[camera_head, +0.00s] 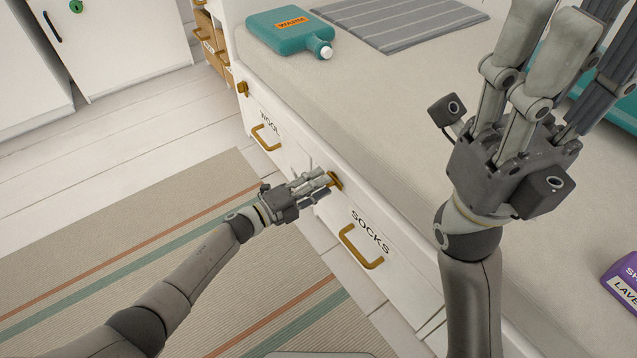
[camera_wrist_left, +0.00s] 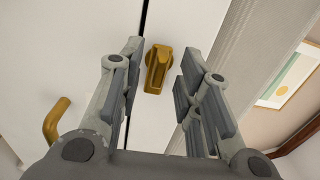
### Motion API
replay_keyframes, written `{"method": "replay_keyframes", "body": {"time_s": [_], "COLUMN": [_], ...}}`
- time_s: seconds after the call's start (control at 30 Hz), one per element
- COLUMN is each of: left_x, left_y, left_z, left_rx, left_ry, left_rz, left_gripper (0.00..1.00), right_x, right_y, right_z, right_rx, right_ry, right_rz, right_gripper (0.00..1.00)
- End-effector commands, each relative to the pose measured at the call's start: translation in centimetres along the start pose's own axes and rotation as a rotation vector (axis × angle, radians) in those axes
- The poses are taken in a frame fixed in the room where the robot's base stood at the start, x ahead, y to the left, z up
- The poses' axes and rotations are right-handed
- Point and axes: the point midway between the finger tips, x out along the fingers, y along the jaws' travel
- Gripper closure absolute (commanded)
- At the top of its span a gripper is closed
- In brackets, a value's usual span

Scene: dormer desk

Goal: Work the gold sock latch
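The gold sock latch (camera_head: 335,181) is a small knob on the white bed-base front, up and left of the SOCKS drawer (camera_head: 370,231). In the left wrist view the latch (camera_wrist_left: 158,70) is upright beside a dark vertical gap between panels. My left gripper (camera_head: 319,186) is at the latch in the head view. In the wrist view its fingers (camera_wrist_left: 161,60) are open, with the latch showing between them and space on both sides. My right gripper (camera_head: 560,35) is raised above the bed, fingers upward. Its fingertips are partly cut off, so its opening is unclear.
The WOOL drawer (camera_head: 267,137) has a gold handle, with another gold latch (camera_head: 243,88) beyond it. A teal WARM bottle (camera_head: 289,32) and grey striped mat (camera_head: 395,20) lie on the bed. A purple box (camera_head: 622,285) is at right. A striped rug (camera_head: 150,240) covers the floor.

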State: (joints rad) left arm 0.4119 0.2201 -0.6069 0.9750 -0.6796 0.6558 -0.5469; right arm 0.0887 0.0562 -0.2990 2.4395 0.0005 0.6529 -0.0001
Motion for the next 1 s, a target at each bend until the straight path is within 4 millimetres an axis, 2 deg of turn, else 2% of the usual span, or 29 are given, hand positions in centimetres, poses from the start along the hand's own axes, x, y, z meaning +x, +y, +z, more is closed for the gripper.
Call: {"method": "replay_keyframes", "body": {"time_s": [0.4,0.53,0.7,1.0], "left_x": [-8.2,-10.2,-11.4,-11.6], "left_y": [0.1,0.2,0.1,0.1], "left_z": [0.0,0.0,0.0,0.0], "left_rx": [-0.001,-0.002,-0.002,-0.002], "left_ry": [-0.002,-0.001,-0.002,-0.002], "left_rz": [0.003,0.004,0.002,0.002], "left_gripper": [0.68,0.68,0.68,0.68], "right_x": [-0.1,-0.1,-0.1,-0.1], "right_y": [0.0,-0.1,-0.1,-0.1], "right_z": [0.0,0.0,0.0,0.0], "right_rx": [0.001,0.001,0.001,0.001], "right_ry": [-0.004,-0.004,-0.004,-0.004], "right_rz": [-0.001,-0.001,-0.001,-0.002], "right_gripper": [0.59,0.59,0.59,0.59]}}
